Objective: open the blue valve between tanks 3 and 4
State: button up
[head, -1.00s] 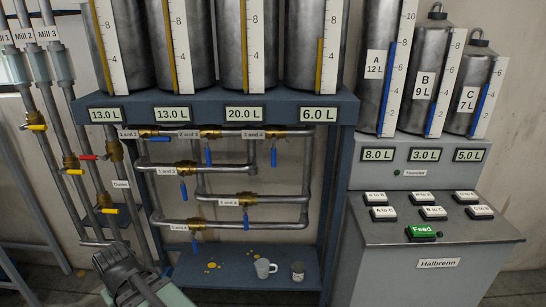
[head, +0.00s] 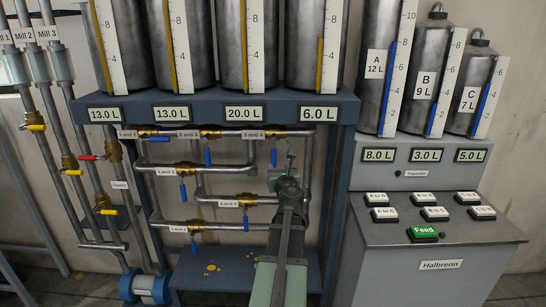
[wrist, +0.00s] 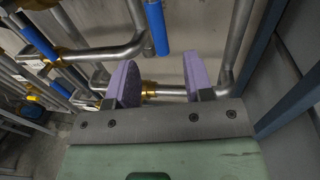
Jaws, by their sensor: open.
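The valve labelled 3 and 4 (head: 252,135) is at the right end of the top pipe row, under the tanks. Its blue handle (head: 274,157) hangs straight down, across the pipe. In the wrist view what appears to be the same handle (wrist: 155,25) shows beyond the fingers, at the top. My gripper (head: 285,178) is just below and right of that handle in the head view. Its purple fingers (wrist: 158,82) are apart, with nothing held between them; a pipe and a brass fitting show behind the gap.
Other blue handles hang nearby: the 2 and 3 handle (head: 207,157) to the left, and the 2 and 4 handle (head: 246,223) below. The 1 and 2 handle (head: 158,139) lies along its pipe. A vertical pipe (head: 307,160) and frame post (head: 343,170) stand close at right.

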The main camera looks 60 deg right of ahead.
aim_at(274, 159)
jog(key=x, duration=1.1)
jog(key=shift+a, duration=0.1)
jog(key=shift+c, duration=0.3)
grip_shut()
